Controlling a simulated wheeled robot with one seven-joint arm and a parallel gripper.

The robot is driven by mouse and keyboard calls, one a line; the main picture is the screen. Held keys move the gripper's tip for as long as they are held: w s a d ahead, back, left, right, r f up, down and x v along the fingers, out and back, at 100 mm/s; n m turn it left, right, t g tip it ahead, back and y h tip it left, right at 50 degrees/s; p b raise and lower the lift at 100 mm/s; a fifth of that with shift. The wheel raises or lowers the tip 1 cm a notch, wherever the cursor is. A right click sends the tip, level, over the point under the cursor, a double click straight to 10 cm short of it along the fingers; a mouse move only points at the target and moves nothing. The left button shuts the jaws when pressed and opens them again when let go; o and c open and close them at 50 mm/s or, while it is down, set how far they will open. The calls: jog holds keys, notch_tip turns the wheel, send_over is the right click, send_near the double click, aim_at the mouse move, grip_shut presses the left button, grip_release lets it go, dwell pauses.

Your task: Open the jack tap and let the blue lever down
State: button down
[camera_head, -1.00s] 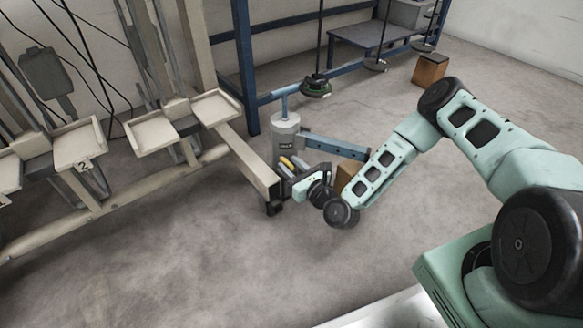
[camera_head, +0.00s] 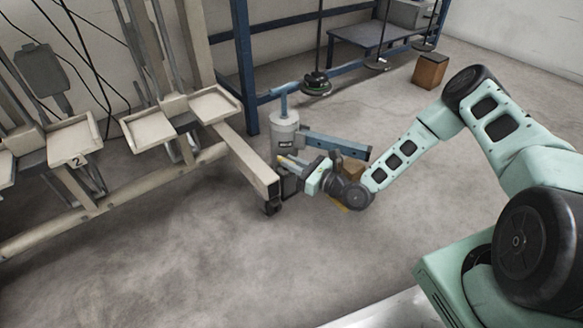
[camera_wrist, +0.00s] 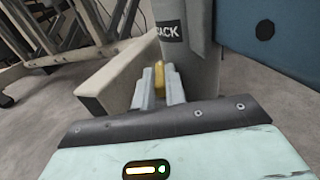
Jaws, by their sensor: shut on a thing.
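The jack (camera_head: 284,135) is an upright grey cylinder with a dark label, standing beside the beige frame's foot. In the wrist view the jack (camera_wrist: 186,62) fills the upper middle. Its yellow tap (camera_wrist: 159,73) sits low on its near side. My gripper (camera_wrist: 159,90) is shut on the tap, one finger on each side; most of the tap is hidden. In the head view my gripper (camera_head: 296,165) is at the jack's base. A dark blue bar (camera_head: 335,145), apparently the blue lever, reaches right from the jack. A light blue T-shaped piece (camera_head: 284,89) tops the jack.
The beige frame's beam (camera_head: 252,171) ends close left of my gripper. A brown block (camera_head: 353,167) is behind my wrist, and a brown box (camera_head: 430,71) stands further back. Blue posts (camera_head: 243,70) rise behind the jack. The floor in front is clear.

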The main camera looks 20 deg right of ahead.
jog(key=shift+w+n+g+y, duration=0.1)
jog(key=shift+n+g+y, duration=0.4)
jog(key=shift+y, duration=0.1)
jog(key=c, duration=1.4)
grip_release()
jog(key=shift+d, duration=0.1)
jog(key=shift+c, duration=0.2)
jog(key=shift+w+d, duration=0.1)
jog(key=shift+d, duration=0.05)
